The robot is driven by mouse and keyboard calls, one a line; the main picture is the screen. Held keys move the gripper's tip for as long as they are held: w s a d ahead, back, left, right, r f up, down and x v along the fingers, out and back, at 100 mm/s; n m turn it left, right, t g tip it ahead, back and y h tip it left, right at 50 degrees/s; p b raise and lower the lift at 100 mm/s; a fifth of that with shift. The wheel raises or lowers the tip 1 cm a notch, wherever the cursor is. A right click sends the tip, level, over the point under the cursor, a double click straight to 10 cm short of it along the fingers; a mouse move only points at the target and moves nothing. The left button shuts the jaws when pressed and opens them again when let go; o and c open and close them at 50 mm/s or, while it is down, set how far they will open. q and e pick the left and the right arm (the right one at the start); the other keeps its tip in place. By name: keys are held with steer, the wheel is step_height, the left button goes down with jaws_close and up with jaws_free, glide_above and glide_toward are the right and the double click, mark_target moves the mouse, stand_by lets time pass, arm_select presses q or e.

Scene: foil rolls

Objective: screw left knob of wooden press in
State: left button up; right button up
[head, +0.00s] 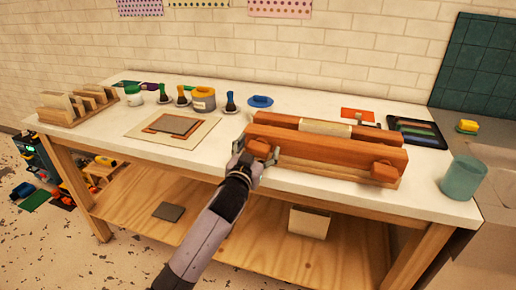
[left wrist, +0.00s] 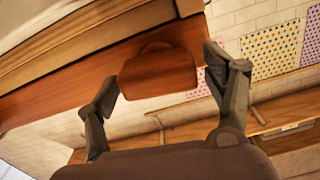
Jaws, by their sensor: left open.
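The wooden press (head: 325,145) lies along the front edge of the white table, with a light roll on top. Its left knob (head: 259,149) is a reddish-brown wooden block on the front face. Its right knob (head: 384,171) sits at the other end of the same face. My left gripper (head: 256,170) is at the left knob, with its fingers apart around it. In the left wrist view, the left knob (left wrist: 158,72) stands between the two open fingertips; I cannot tell whether they touch it. My right gripper is not in view.
The white table (head: 215,165) holds a wooden rack (head: 77,108), several ink jars and brushes, a framed plate (head: 172,127) and a black tray (head: 417,131). A teal cup (head: 462,177) stands right of the press. A lower shelf (head: 250,235) runs beneath.

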arm_select(q)
steer(key=shift+c, duration=0.4)
steer(key=c, duration=1.1)
steer(key=shift+m, duration=0.3)
